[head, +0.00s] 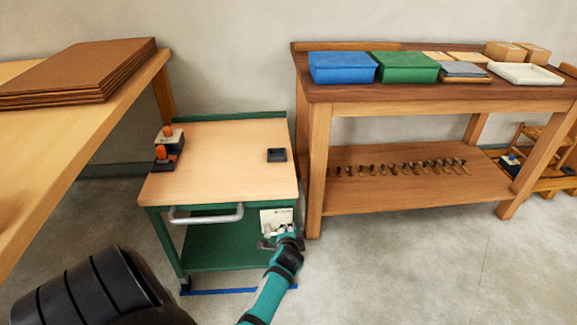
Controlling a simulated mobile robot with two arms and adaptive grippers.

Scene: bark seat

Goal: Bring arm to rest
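My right gripper is not in view.
The cart's wooden top holds orange-and-black items (163,158) and a small black tray (276,155). A grey handle (206,216) sticks out in front. A wooden table (80,132) stands left and a workbench (420,93) right. Floor (400,265) at right is clear.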

